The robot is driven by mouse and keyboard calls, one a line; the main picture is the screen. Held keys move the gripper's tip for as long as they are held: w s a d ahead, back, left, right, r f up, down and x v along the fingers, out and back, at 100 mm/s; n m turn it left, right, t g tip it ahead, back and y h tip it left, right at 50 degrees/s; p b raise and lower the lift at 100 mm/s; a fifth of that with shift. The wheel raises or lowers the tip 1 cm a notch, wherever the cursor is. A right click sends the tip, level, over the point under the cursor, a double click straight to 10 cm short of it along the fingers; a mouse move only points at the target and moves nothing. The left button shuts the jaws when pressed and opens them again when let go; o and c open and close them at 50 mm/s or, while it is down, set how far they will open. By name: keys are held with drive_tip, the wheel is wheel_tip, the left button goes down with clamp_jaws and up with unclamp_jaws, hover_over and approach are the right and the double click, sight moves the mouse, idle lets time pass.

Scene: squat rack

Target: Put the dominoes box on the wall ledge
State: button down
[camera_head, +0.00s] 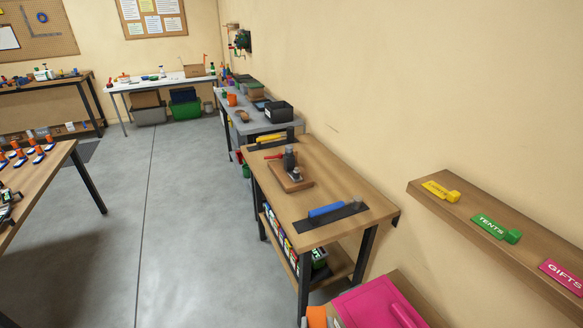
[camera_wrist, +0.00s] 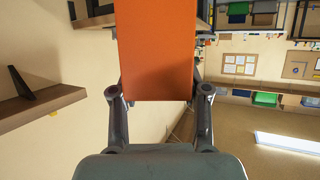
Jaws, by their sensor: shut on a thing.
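My gripper (camera_wrist: 158,88) shows in the wrist view, its two fingers closed on the sides of a plain orange box (camera_wrist: 155,50). No lettering shows on the box face, so I cannot read whether it is the dominoes box. The wall ledge (camera_head: 428,187) is a brown wooden shelf at the right of the head view. A yellow sign, a green "TENTS" sign (camera_head: 492,226) and a pink "GIFTS" sign (camera_head: 563,275) stand along it. In the upside-down wrist view, a ledge (camera_wrist: 40,108) with a black bracket lies left of the box, apart from it.
A workbench (camera_head: 350,185) holds a blue-handled tool and a clamp-like device. A pink case (camera_head: 375,308) sits at the bottom of the head view, with a partly cut-off orange thing (camera_head: 317,317) beside it. The ledge has bare wood between its signs and its front edge.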

drive_tip(key=s+a+r+p, duration=0.2)
drive_tip(key=a+r, duration=0.2)
drive_tip(key=a, duration=0.3)
wheel_tip(320, 180, up, 28)
drive_tip(key=s+p, duration=0.2)
drive_tip(key=p, duration=3.5)
drive_tip(key=shift+n+y, duration=0.3)
drive_tip(key=shift+y, duration=0.1)
drive_tip(key=shift+f, duration=0.15)
